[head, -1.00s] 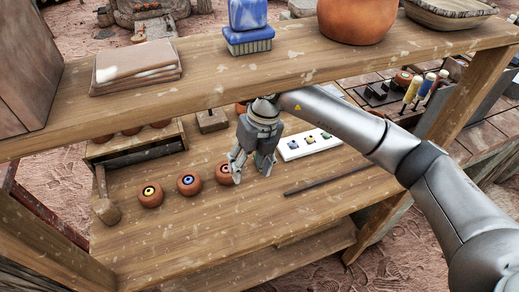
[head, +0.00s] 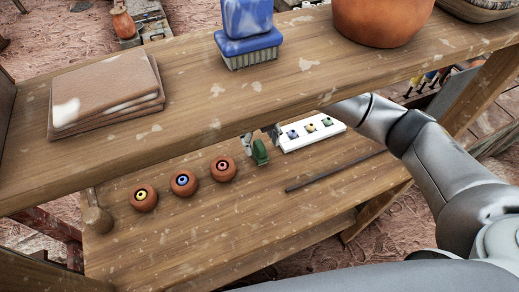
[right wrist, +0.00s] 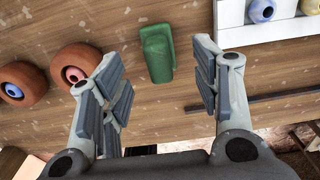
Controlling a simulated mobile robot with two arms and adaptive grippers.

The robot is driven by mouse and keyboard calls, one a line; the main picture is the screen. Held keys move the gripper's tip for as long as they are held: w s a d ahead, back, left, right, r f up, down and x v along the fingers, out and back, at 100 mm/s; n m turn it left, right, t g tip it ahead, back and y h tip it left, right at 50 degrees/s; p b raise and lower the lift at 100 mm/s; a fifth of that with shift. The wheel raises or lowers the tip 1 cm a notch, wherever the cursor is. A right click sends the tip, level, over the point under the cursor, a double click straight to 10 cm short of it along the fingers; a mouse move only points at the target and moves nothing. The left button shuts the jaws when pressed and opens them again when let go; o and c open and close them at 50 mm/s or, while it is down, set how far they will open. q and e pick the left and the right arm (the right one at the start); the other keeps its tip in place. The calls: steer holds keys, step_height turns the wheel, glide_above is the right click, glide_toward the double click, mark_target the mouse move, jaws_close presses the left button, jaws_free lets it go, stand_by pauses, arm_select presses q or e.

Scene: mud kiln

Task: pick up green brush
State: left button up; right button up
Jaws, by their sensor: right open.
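The small green brush (head: 260,153) lies on the lower wooden shelf, right of a row of clay pots. In the right wrist view the green brush (right wrist: 158,53) shows between the two fingers, toward the top. My right gripper (head: 262,136) is open and empty, just behind and above the brush, partly hidden by the upper shelf. In the right wrist view the right gripper's fingers (right wrist: 160,68) are spread wide, one on each side of the brush and apart from it. My left gripper is not in view.
Three clay pots (head: 183,183) stand left of the brush. A white tray (head: 293,146) with small coloured pots lies to its right. A dark rod (head: 334,172) lies in front of the tray. The upper shelf (head: 190,115) overhangs, bearing a blue brush (head: 250,50).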

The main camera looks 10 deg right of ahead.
mark_target(259, 145)
step_height(259, 145, down, 4)
steer(key=shift+s+r+p, duration=0.1)
steer(key=shift+p, duration=0.4)
steer(key=shift+a+f, duration=0.1)
steer(key=shift+f, duration=0.25)
steer(key=shift+c, duration=1.6)
steer(key=c, duration=0.8)
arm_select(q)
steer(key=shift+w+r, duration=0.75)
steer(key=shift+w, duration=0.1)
arm_select(e)
steer(key=shift+r, duration=0.1)
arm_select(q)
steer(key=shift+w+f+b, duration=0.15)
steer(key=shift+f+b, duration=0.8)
arm_select(e)
step_height(259, 145, up, 10)
